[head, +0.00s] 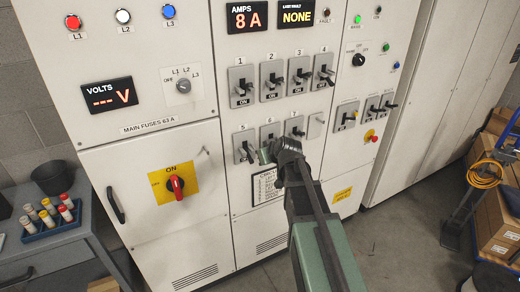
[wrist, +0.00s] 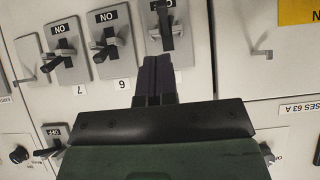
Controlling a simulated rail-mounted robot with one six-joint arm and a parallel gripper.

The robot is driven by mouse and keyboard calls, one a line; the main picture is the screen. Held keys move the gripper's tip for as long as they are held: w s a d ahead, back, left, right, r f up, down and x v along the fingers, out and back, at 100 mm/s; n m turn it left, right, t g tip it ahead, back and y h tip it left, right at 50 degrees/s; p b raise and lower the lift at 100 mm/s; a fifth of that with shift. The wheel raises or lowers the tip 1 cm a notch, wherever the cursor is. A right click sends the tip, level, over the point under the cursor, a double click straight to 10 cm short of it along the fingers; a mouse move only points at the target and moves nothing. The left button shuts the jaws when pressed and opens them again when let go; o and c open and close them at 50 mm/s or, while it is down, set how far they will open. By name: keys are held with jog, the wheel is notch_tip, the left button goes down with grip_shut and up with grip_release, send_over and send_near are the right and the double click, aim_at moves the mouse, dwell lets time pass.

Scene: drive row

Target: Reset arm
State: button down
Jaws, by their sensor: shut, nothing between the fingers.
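My gripper (head: 264,156) is in front of the lower row of switches on the panel, with my green arm reaching up from the bottom of the head view. Its two dark fingers (wrist: 157,75) are together in the wrist view and hold nothing. The fingertips are close to switch 5 (wrist: 164,28), whose label is hidden behind the gripper. I cannot tell whether they touch it. Switch 6 (wrist: 108,42) and switch 7 (wrist: 64,58) are beside it in the upside-down wrist view. In the head view my gripper partly covers switch 6 (head: 267,133).
The white cabinet (head: 165,170) carries a red rotary switch (head: 176,185), a protruding handle (head: 115,205) and an upper switch row (head: 270,82). A table (head: 80,235) with a tray of tubes stands at left. Boxes and a hand truck (head: 462,215) stand at right. Floor (head: 405,245) is clear between.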

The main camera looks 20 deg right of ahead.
jog(key=shift+s+d+r, duration=0.1)
jog(key=shift+s+r, duration=0.1)
jog(key=shift+s, duration=0.35)
jog(key=shift+s+r, duration=0.2)
jog(key=shift+s, duration=0.3)
jog(key=s+a+f+g, duration=0.2)
jog(key=s+a+g, duration=0.1)
jog(key=s, duration=0.4)
jog(key=s+a+f+m+g+h, duration=0.1)
jog(key=s+a+f+g, duration=0.1)
jog(key=s+a, duration=0.3)
jog(key=s+a+f+g, duration=0.2)
jog(key=s+a+g, duration=0.2)
jog(key=s, duration=0.6)
jog(key=shift+f+m+g, duration=0.3)
jog(key=shift+f+g, duration=0.05)
jog(key=shift+g, duration=0.15)
jog(key=c, duration=1.8)
grip_release()
jog(key=shift+a, duration=0.1)
jog(key=shift+c, duration=0.2)
